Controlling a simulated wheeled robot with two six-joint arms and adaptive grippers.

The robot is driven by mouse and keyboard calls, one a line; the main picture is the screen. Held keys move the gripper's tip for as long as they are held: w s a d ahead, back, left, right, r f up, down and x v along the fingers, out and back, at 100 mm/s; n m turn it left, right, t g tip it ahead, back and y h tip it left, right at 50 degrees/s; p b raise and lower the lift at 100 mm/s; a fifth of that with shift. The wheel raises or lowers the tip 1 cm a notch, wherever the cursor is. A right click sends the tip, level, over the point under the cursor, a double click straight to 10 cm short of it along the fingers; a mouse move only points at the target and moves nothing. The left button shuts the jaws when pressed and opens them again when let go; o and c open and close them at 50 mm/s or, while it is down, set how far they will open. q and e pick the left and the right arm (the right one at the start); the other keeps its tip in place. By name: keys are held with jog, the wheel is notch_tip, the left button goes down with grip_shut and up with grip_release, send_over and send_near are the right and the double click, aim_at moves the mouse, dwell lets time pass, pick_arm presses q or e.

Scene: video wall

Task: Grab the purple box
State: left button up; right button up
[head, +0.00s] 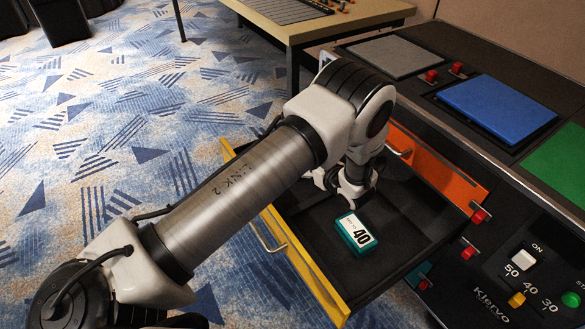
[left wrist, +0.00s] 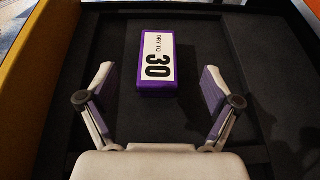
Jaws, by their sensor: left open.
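The purple box (left wrist: 157,62) lies flat in the dark drawer, with a white label reading "DRY TO 30" on top. In the left wrist view it sits just ahead of and between the fingers of my left gripper (left wrist: 158,80), with a gap on each side. The gripper is open and holds nothing. In the head view my left gripper (head: 345,190) is over the back of the open drawer, and I cannot make out the purple box there, probably behind the gripper. My right gripper is not in view.
A teal box (head: 356,234) labelled 40 lies in the drawer in front of the gripper. The drawer has a yellow front (head: 306,272) with a metal handle. An orange drawer front (head: 432,166) stands behind, and a black console with buttons (head: 522,260) is on the right.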

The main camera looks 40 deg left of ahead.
pick_arm(q)
jog(key=f, duration=0.1)
jog(key=f+b, duration=0.1)
jog(key=f, duration=0.1)
jog(key=shift+w+a+f, duration=0.1)
jog(key=shift+a, duration=0.15)
jog(key=b+x, duration=0.2)
jog(key=x, duration=0.5)
jog(key=shift+a+f, duration=0.15)
jog(key=shift+a, duration=0.1)
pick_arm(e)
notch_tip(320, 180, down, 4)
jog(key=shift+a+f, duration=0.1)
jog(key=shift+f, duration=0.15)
pick_arm(q)
jog(key=c, duration=1.4)
